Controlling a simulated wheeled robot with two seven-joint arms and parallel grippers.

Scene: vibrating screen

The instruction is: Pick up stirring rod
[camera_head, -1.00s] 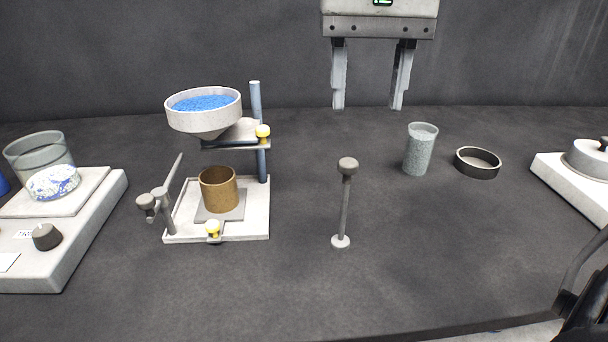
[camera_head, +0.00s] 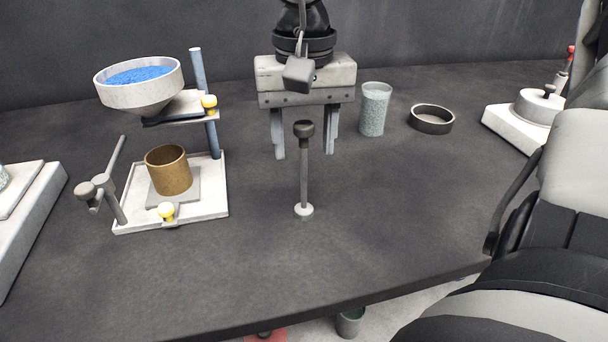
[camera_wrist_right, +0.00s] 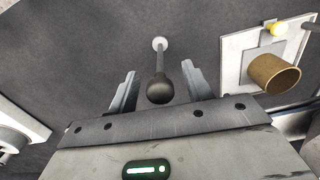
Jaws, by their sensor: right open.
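The stirring rod (camera_head: 304,175) stands upright on the table, with a dark knob on top, a thin grey stem and a white round foot. My right gripper (camera_head: 305,152) is open and empty; in the head view it hangs just behind the rod, its fingers showing on either side of the stem. In the right wrist view the rod (camera_wrist_right: 160,75) shows between the two spread fingers (camera_wrist_right: 160,84), its knob close to the gripper's body. I cannot tell whether the stem is fully between the fingers. My left gripper is not in view.
A stand with a funnel of blue grains (camera_head: 140,85) and a brown cup (camera_head: 168,172) is at left. A grey beaker (camera_head: 374,110) and a dark ring (camera_head: 431,120) lie behind right. A white device (camera_head: 520,122) is farther right. The table's front is clear.

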